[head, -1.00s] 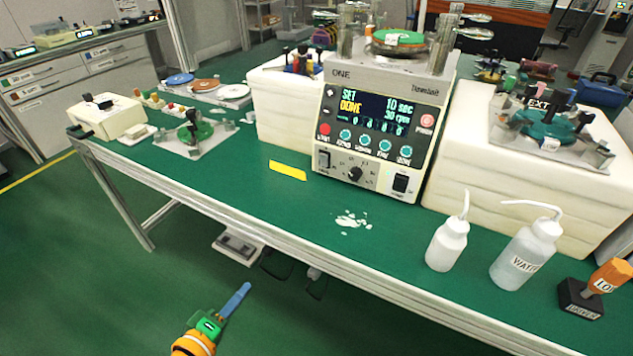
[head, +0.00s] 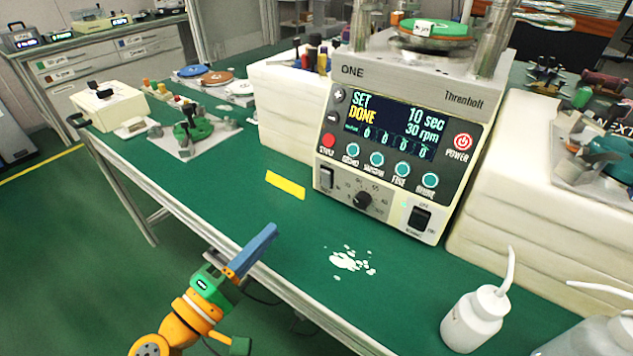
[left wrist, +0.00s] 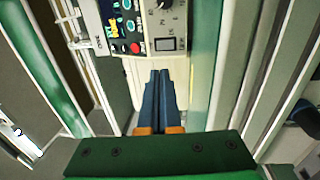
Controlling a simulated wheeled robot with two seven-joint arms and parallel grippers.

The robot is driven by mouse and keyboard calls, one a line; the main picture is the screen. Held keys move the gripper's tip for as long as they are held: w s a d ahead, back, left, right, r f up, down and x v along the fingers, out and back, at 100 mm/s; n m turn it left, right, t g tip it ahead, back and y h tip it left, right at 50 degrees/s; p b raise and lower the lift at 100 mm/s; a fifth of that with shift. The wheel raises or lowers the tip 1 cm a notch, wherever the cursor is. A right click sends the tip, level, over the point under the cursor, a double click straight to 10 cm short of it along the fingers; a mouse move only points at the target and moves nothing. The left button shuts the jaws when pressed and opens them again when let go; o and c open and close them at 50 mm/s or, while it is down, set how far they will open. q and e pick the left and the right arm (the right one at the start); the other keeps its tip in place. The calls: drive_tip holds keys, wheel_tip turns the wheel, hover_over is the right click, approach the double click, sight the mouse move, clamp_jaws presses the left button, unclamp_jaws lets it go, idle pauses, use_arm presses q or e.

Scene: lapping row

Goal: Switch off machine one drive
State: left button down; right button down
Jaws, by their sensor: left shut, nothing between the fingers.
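Machine one (head: 400,115), labelled ONE, stands on the green bench; its lit display (head: 392,122) reads SET, DONE, 10 sec, 30 rpm. Its sloped front has a red POWER button (head: 463,141), a red button at left (head: 328,140), a dial (head: 362,199), a left rocker switch (head: 326,178) and a right rocker switch (head: 421,218). The small rocker labels are too blurred to read. My left gripper (head: 270,232) is shut and empty near the bench's front edge, apart from the machine. In the left wrist view its blue fingers (left wrist: 160,75) point toward the panel. My right gripper is not in view.
A yellow strip (head: 286,185) and a white spill (head: 352,261) lie on the bench before the machine. White bottles (head: 477,318) stand at the lower right. Pale blocks (head: 285,110) flank the machine. The bench between gripper and panel is mostly clear.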

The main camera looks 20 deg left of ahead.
use_arm(q)
drive_tip(key=p, duration=0.5)
approach(324, 175)
drive_tip(key=shift+w+r, duration=0.2)
drive_tip(key=shift+r, duration=0.15)
drive_tip(key=x, duration=0.4)
drive_tip(key=p+x, duration=0.1)
drive_tip(key=x, duration=0.1)
drive_tip(key=shift+w+d+f, duration=0.15)
drive_tip(key=shift+w+f, duration=0.05)
drive_tip(key=shift+f, duration=0.15)
